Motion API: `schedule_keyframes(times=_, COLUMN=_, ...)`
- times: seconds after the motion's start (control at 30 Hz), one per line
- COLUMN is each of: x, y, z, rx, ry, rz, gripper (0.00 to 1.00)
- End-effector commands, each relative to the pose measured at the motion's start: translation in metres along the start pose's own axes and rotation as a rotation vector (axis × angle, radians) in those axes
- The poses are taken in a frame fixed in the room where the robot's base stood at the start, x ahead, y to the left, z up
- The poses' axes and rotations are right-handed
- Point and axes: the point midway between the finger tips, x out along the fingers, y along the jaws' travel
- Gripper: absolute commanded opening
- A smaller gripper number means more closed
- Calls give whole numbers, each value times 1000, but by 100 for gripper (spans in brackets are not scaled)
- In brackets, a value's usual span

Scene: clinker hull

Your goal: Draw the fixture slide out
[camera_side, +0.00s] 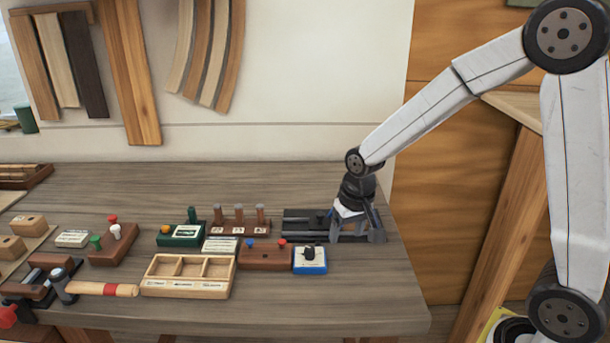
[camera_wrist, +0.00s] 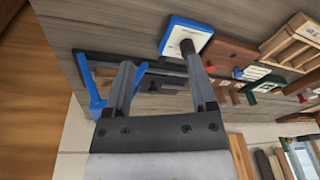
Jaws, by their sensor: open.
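The fixture is a dark, flat, rail-like frame (camera_side: 297,226) at the right end of the bench, partly hidden by my gripper. A small blue part (camera_side: 329,214) shows on it. In the wrist view the dark frame (camera_wrist: 100,56) lies beyond my fingers, with a blue angled part (camera_wrist: 91,88) at its left, partly behind the left finger. I cannot tell for sure which part is the slide. My gripper (camera_side: 356,236) points down over the frame's right part. In the wrist view my gripper (camera_wrist: 157,66) has its fingers apart, with nothing clearly held between them.
A blue-edged box with a black knob (camera_side: 310,260) stands just in front of the fixture. A brown block with blue and red knobs (camera_side: 265,257), a peg rack (camera_side: 240,228) and a wooden tray (camera_side: 187,290) stand to the left. The bench's right edge is close.

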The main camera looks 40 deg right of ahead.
Motion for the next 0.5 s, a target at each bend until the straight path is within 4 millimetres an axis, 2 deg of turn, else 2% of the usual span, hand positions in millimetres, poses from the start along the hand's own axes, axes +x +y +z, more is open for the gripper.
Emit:
schedule_keyframes(times=0.1, x=3, y=0, z=-31, rx=107, ry=-18, rz=10, gripper=73)
schedule_keyframes(times=0.5, x=14, y=12, z=-119, rx=473, ry=-79, rz=54, gripper=73)
